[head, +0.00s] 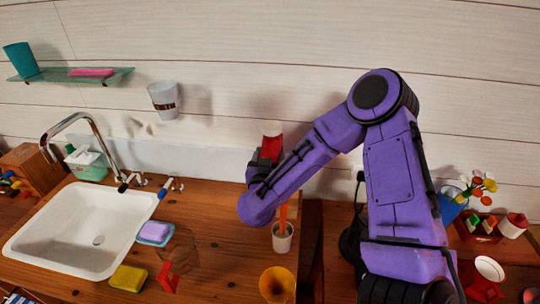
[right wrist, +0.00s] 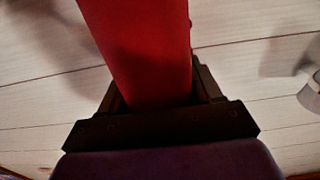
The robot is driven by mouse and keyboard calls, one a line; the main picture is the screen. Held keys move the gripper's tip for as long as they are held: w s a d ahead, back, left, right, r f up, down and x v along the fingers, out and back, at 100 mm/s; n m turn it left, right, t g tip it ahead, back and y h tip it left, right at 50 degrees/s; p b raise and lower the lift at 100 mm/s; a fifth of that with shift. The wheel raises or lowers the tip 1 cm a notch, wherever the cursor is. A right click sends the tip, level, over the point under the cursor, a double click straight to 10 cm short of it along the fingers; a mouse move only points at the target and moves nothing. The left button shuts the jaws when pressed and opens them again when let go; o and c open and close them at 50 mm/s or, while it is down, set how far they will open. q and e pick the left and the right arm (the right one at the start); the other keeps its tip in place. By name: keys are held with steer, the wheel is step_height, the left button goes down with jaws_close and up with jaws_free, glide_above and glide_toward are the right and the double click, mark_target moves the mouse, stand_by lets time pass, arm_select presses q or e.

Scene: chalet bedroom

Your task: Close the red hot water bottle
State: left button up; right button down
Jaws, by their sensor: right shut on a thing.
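The red hot water bottle (head: 271,146) is a red body with a white top, seen in the head view in front of the wall, right of the sink. My right gripper (head: 264,157) is shut on it and holds it with the white top up. In the right wrist view the red body (right wrist: 145,50) stands between the dark fingers and runs out of the top of the picture. Its white top is outside that view, and whether it is open or closed is too small to tell. My left gripper is not in view.
A white sink (head: 80,230) with a faucet is at the left. A cup (head: 282,237) with orange sticks, a yellow sponge (head: 128,278) and a soap dish (head: 156,234) stand on the wooden counter (head: 225,250). A white cup (head: 164,99) is at the wall.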

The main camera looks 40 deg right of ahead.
steer(key=shift+f, duration=0.2)
steer(key=shift+c, duration=1)
jaws_free()
steer(key=shift+s+a+r, duration=0.1)
steer(key=shift+r, duration=0.15)
steer(key=shift+r+p, duration=0.5)
steer(key=shift+r, duration=0.15)
steer(key=b+v, duration=0.4)
steer(key=v, duration=0.8)
steer(key=shift+f, duration=0.25)
